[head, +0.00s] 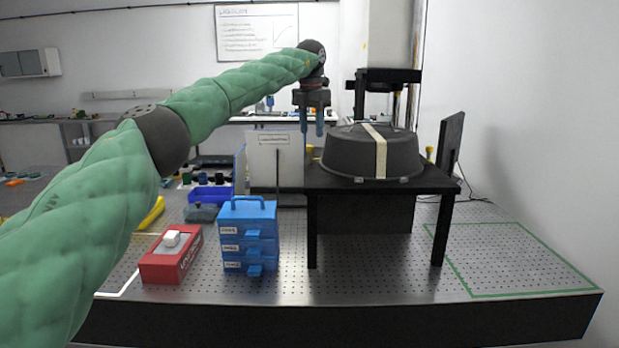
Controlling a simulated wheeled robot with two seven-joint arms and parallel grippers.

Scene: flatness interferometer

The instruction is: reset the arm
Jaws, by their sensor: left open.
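My left arm, in a green padded sleeve, reaches from the lower left up to the middle of the head view. My left gripper (312,130) points down with its two blue fingers apart and nothing between them. It hangs in front of the white panel (268,160) and just left of the dark round tub (345,152). It appears to be above the black raised table (395,183), though its exact depth is hard to tell. My right gripper is not in view.
A blue drawer box (248,245) and a red box with a white button (172,262) stand on the perforated bench (365,275). A black upright plate (450,140) stands at the raised table's right. The green-outlined area (515,260) is clear.

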